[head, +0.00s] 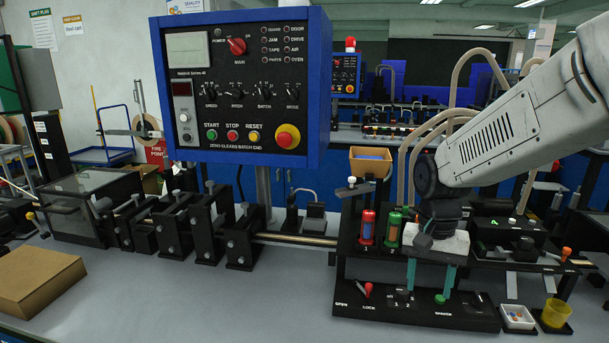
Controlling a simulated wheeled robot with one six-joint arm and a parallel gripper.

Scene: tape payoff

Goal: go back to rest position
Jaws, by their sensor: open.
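My gripper (430,278) hangs from my arm at the right of the head view, pointing down. Its two teal fingers are apart, with nothing seen between them. It is in front of the black station (350,250), its fingertips just above the lower front panel (415,312). A red cylinder (367,227) and a green cylinder (393,229) stand upright on the station, just left of my gripper. My wrist and gripper hide part of the station behind them.
A blue control box (240,85) rises at centre left. A row of black blocks (180,228) stands below it. A cardboard box (38,280) lies at front left. A white tray (517,317) and a yellow cup (555,313) sit at front right. The front middle of the bench is clear.

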